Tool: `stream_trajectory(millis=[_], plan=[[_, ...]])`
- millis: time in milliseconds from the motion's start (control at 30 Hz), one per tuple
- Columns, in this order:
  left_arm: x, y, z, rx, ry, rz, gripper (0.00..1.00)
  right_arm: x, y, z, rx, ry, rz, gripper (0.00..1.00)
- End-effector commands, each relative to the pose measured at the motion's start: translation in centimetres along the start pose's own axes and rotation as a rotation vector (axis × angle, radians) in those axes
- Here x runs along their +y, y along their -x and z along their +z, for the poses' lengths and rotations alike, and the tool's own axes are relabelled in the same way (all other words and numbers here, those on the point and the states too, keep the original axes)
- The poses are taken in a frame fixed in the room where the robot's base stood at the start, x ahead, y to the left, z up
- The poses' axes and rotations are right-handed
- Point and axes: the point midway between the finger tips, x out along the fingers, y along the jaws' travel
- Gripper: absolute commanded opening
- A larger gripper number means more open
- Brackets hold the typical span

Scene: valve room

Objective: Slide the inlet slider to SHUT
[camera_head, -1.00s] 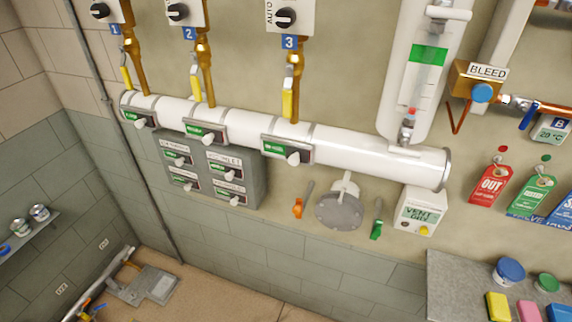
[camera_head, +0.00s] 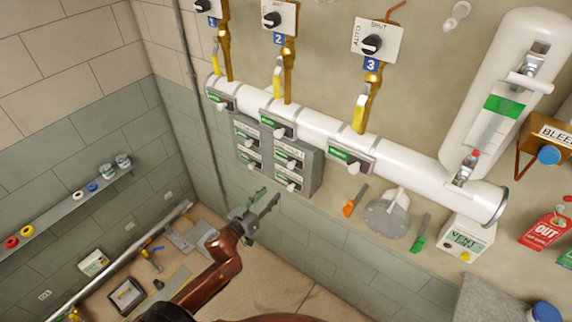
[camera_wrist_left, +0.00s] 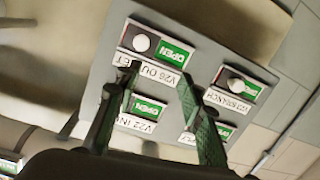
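The inlet slider (camera_head: 288,160) is the upper right one on a grey panel (camera_head: 312,176) under the white pipe. Its field shows green, and its pale knob sits at the right end. In the left wrist view, the V22 inlet slider (camera_wrist_left: 150,106) shows green OPEN low on the left, and a finger hides its knob. My left gripper (camera_head: 266,196) is open and empty, just below the panel in the head view. In the left wrist view its fingers (camera_wrist_left: 158,75) reach across the panel face; contact cannot be told. My right gripper is not in view.
Neighbouring sliders include V26 outlet (camera_wrist_left: 160,55) and V23 branch (camera_wrist_left: 238,88), both green. The white pipe (camera_head: 318,126) with similar slider plates runs just above the panel. An orange-handled tool (camera_head: 350,207) and a round flange (camera_head: 390,216) are to the right.

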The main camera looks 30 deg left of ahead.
Motion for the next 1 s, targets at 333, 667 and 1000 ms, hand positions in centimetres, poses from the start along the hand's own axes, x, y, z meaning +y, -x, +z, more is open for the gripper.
stream_trajectory(millis=[333,667,1000], plan=[[4.8,1.1,-9.2,0.118,0.038,0.089,0.36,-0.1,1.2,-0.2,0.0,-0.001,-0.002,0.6],[5.2,-3.9,-9.8,0.117,0.038,0.089,0.36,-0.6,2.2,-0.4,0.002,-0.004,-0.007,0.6],[5.3,-5.7,-9.8,0.116,0.038,0.089,0.36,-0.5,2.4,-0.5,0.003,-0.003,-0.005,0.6]])
